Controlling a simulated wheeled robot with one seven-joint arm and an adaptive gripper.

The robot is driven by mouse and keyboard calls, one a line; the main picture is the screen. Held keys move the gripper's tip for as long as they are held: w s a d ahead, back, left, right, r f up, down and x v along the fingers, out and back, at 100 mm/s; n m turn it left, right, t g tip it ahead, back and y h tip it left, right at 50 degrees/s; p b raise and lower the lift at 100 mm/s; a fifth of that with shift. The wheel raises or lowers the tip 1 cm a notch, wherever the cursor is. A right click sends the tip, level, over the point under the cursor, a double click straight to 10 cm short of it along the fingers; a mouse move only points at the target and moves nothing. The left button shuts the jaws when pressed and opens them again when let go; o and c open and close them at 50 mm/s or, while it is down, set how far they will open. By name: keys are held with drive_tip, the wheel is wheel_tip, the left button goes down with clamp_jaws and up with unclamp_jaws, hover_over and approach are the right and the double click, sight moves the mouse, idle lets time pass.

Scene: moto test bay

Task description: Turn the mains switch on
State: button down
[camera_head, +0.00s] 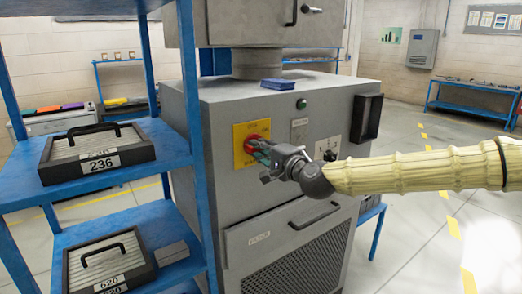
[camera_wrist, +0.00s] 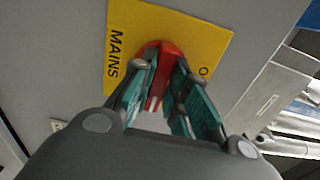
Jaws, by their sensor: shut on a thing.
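The mains switch is a red rotary knob (camera_wrist: 158,52) on a yellow plate (camera_head: 240,150) on the front of a grey cabinet. The wrist view shows the plate (camera_wrist: 122,42) with the word MAINS and an "O" mark near its right corner. My gripper (camera_head: 262,150) reaches in from the right at the plate. In the wrist view my gripper (camera_wrist: 165,92) has its green-padded fingers on either side of the red knob's handle, shut on it. A white mark shows on the handle. The fingers hide part of the knob in the head view.
A blue shelf rack (camera_head: 150,170) with crates 236 (camera_head: 95,152) and 620 (camera_head: 108,265) stands close on the left. The cabinet front (camera_head: 285,205) has a lower door with a handle. Floor at right is clear.

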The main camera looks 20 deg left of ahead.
drive_tip(key=c, duration=1.4)
unclamp_jaws()
drive_tip(key=shift+d, duration=0.1)
drive_tip(key=v, duration=1.2)
drive_tip(key=shift+f, duration=0.15)
